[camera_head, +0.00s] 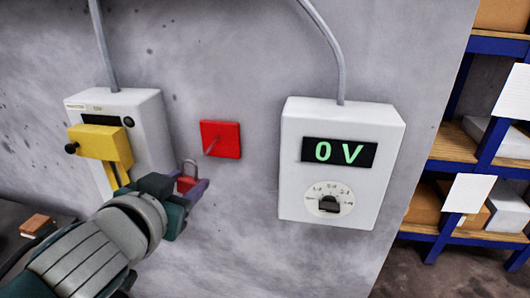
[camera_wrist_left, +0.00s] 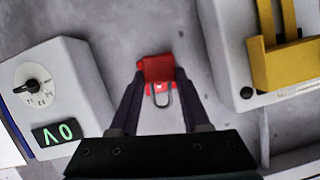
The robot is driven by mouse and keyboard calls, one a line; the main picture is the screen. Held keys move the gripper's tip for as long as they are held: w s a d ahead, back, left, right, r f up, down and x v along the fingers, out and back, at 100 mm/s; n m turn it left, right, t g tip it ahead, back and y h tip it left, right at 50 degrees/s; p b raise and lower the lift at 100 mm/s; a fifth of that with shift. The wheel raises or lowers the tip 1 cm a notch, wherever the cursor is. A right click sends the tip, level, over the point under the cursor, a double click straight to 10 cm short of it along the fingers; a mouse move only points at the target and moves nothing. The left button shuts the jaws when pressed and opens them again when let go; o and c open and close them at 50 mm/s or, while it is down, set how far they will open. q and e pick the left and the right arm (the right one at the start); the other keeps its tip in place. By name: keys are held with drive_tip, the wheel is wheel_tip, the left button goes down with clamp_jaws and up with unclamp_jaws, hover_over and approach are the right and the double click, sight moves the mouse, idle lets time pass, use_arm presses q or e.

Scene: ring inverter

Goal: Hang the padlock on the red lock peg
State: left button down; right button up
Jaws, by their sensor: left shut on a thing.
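The padlock (camera_head: 187,184) has a small red body and a grey shackle pointing up in the head view. My left gripper (camera_head: 188,190) is shut on its body. In the left wrist view, which is turned nearly upside down, the padlock (camera_wrist_left: 161,88) sits between the fingertips with its shackle toward the picture's bottom. The red lock plate (camera_head: 220,139) is on the wall, above and right of the padlock in the head view, with a thin peg sticking out. The padlock is apart from the peg in the head view. My right gripper is not in view.
A white box with a yellow handle (camera_head: 101,145) is on the wall to the left. A white meter (camera_head: 342,120) reading 0 V, with a dial, is to the right. Shelves with boxes (camera_head: 470,150) stand at far right. The wall around the plate is clear.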

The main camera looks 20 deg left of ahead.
use_arm(q)
drive_tip(key=r+b+x, duration=0.1)
drive_tip(key=b+x, duration=0.1)
drive_tip(key=x, duration=0.5)
drive_tip(key=shift+w+d+r+b, duration=0.15)
drive_tip(key=shift+w+d+b, duration=0.15)
idle(0.3)
idle(0.5)
drive_tip(key=shift+c, duration=1.4)
unclamp_jaws()
